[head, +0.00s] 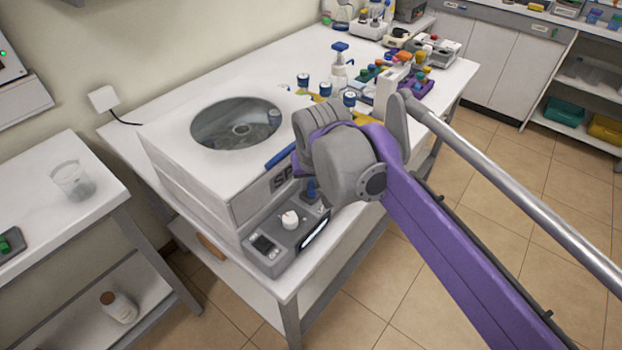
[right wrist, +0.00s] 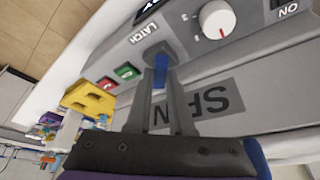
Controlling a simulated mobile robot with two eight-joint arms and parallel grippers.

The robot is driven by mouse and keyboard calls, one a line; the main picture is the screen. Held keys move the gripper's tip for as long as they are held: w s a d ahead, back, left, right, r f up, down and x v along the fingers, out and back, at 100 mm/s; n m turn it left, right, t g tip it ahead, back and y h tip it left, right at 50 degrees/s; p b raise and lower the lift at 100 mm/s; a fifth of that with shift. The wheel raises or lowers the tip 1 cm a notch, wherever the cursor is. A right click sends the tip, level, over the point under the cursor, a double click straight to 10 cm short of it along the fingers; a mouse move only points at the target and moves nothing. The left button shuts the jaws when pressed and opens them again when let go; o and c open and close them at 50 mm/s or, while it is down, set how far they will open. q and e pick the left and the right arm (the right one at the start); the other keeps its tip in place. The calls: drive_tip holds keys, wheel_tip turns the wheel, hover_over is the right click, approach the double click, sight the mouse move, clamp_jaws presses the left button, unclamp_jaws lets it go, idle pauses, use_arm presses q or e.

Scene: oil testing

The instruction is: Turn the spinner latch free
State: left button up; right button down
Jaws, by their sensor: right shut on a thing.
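The spinner (head: 165,140) is a white box on the white table, with a round window in its lid (head: 290,112) and a grey control panel (head: 270,262) at its front. The blue latch (right wrist: 160,72) sits under the word LATCH on the panel. My right gripper (right wrist: 162,78) is shut on the latch, one finger on each side. In the head view my right wrist hides most of the hand, and a blue bit of the latch (head: 311,187) shows below it. The lid looks closed. My left gripper is not in view.
A white dial (head: 290,219) is beside the latch on the panel, with green and red buttons (right wrist: 126,71) on its other side. Bottles (head: 340,65) and coloured-cap tubes (head: 403,57) stand behind. A beaker (head: 72,181) is on the left table.

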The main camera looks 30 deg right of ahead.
drive_tip(key=n+p, duration=0.1)
drive_tip(key=n+y+p, duration=0.1)
drive_tip(key=n, duration=0.1)
drive_tip(key=shift+d+r+n+p, duration=0.15)
drive_tip(key=shift+d+n+p, duration=0.15)
drive_tip(key=shift+p, duration=0.1)
drive_tip(key=n+y+p, duration=0.2)
drive_tip(key=n, duration=0.2)
drive_tip(key=shift+w, duration=0.1)
drive_tip(key=shift+n+p, duration=0.3)
drive_tip(key=c, duration=0.8)
unclamp_jaws()
drive_tip(key=p+v, duration=0.1)
drive_tip(key=v, duration=0.9)
drive_tip(key=shift+d+r, duration=0.15)
drive_tip(key=shift+r, duration=0.15)
